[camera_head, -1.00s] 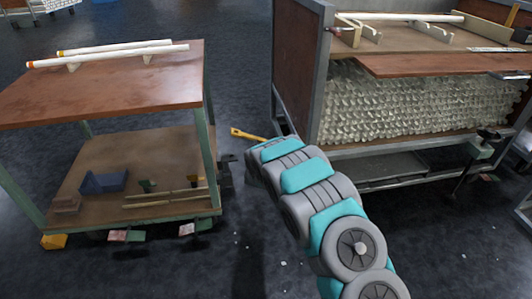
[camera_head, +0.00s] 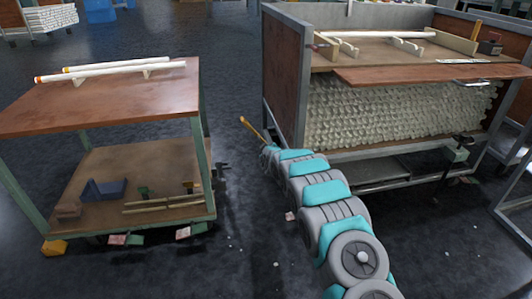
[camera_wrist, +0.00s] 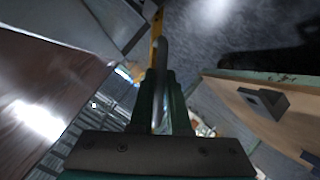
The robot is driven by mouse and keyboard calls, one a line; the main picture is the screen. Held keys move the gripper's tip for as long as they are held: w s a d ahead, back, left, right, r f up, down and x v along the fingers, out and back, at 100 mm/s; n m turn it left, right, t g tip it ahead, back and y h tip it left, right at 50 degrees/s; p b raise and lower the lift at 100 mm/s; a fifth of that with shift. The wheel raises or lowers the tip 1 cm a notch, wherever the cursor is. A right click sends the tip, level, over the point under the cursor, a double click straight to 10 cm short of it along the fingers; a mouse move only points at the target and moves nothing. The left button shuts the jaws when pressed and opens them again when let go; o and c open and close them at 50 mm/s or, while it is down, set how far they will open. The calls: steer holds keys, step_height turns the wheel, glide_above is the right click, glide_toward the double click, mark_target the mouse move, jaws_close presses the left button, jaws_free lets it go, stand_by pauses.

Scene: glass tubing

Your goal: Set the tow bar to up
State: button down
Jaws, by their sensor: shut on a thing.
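The tow bar (camera_head: 250,128) is a thin yellow bar between the left cart and the right cart, near the right cart's left end. It slants, with its free end up and to the left. Its lower part is hidden by my arm. My gripper (camera_head: 268,150) is at the lower part of the bar, its fingers mostly hidden in the head view. In the wrist view, my gripper (camera_wrist: 163,85) has its two dark green fingers close together around a grey rod, with a yellow part of the tow bar (camera_wrist: 157,24) beyond. It is shut on the bar.
The right cart (camera_head: 285,70) holds stacked glass tubing, with a wooden flap at its front. The left cart (camera_head: 110,95) carries white tubes on top and a blue bin (camera_head: 104,190) below. Dark floor (camera_head: 235,90) is open behind and between the carts.

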steer(key=shift+d+r, duration=0.1)
steer(key=shift+r, duration=0.05)
stand_by(0.4)
steer(key=c, duration=0.9)
jaws_free()
steer(key=shift+v, duration=3.8)
